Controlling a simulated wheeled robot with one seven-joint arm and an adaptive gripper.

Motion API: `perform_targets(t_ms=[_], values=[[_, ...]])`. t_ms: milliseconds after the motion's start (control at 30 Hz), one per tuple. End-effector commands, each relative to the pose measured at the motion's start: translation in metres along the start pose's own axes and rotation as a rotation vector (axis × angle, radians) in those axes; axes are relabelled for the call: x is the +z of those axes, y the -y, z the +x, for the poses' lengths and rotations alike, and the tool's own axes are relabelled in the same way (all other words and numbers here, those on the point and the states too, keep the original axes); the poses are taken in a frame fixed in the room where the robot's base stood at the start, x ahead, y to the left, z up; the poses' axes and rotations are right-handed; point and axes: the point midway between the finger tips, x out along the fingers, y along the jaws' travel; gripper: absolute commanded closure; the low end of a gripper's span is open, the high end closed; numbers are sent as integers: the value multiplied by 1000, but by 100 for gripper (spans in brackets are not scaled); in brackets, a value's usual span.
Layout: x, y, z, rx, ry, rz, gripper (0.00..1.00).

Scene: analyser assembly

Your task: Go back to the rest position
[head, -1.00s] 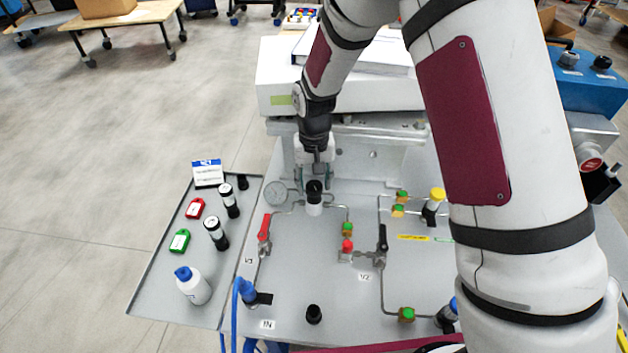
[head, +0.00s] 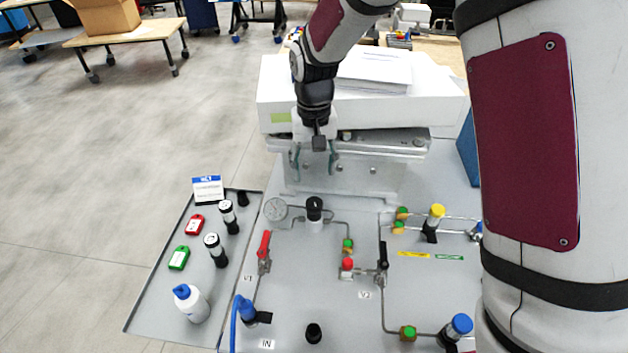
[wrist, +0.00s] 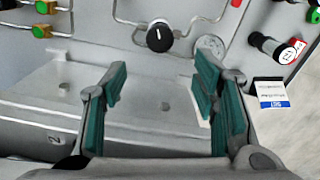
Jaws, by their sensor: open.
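My gripper (head: 316,162) is open and empty. In the head view it hangs in front of the white analyser box, above and behind the panel. In the wrist view its two green-padded fingers (wrist: 160,100) stand wide apart with nothing between them. A black-capped white cylinder (head: 314,214) stands upright on the panel below my gripper, apart from it. The same black-capped cylinder shows beyond the fingertips in the wrist view (wrist: 159,37).
The panel (head: 300,290) carries a gauge (head: 276,210), a red-handled valve (head: 265,247), a black-handled valve (head: 383,255) and thin pipes. A side tray (head: 150,310) at left holds a white bottle (head: 191,303), black-and-white cylinders, red and green tags and a card. Open floor lies left.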

Motion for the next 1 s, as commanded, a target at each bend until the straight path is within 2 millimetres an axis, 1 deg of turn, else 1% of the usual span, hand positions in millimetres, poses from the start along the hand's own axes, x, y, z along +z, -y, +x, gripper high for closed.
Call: perform_targets(t_ms=[100,200,633,733,767,867,1000], values=[[0,0,-10,0,0,0,46],[0,0,-14,0,1,0,46],[0,0,-14,0,1,0,46],[2,-2,-19,0,-5,1,46],[3,-4,-22,-1,-9,1,46],[10,-13,-42,-3,-31,2,46],[28,-32,-78,-7,-76,7,46]])
